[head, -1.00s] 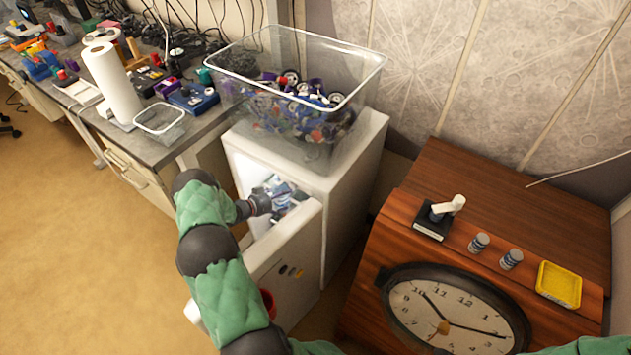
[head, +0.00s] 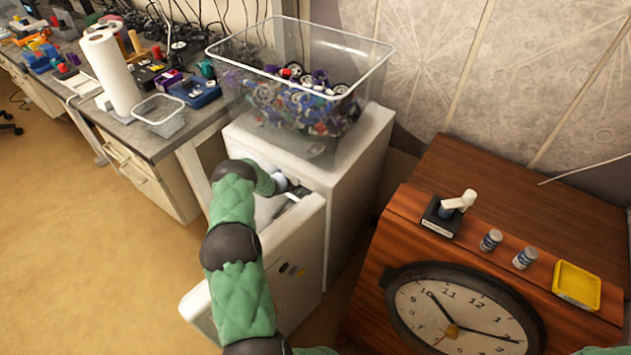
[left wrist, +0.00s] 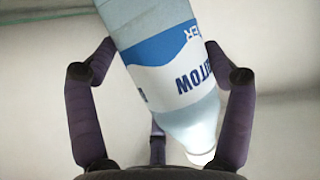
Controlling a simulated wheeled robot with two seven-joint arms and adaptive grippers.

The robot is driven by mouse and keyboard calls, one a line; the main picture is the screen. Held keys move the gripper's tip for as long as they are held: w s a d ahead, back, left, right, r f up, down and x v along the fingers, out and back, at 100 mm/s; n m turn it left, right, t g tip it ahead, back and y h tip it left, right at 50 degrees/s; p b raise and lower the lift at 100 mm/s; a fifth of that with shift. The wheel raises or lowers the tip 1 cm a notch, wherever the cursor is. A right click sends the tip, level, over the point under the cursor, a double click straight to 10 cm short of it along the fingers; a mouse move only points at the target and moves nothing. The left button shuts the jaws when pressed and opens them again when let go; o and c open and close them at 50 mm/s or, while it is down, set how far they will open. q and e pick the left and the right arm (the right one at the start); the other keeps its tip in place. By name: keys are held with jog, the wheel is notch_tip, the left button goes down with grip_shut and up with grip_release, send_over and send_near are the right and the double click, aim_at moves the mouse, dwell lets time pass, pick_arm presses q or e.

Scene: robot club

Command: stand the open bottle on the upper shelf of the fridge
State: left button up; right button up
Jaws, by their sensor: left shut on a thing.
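The small white fridge (head: 357,190) stands under a clear bin, and its door (head: 285,275) is open towards me. My left arm reaches in over the door. My left gripper (left wrist: 160,55) is shut on the bottle (left wrist: 165,60), which is pale blue with a blue and white label. In the left wrist view the bottle lies slanted across the picture, its narrow, pale end at lower right. In the head view the arm hides most of the bottle and gripper. The upper shelf cannot be made out. My right gripper is out of view.
A clear bin (head: 370,60) of small wheeled parts stands on the fridge. The workbench (head: 150,145) is close on the left, with a paper towel roll (head: 110,72). A wooden cabinet (head: 540,200) with a clock (head: 460,315) stands at right. Open floor lies at left.

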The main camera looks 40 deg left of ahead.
pick_arm(q)
jog(key=f+b, duration=0.1)
jog(key=f, duration=0.1)
jog(key=f+b, duration=0.1)
jog(key=shift+w+f, duration=0.2)
jog(key=shift+f, duration=0.15)
jog(key=shift+r, duration=0.1)
jog(key=o, duration=1.1)
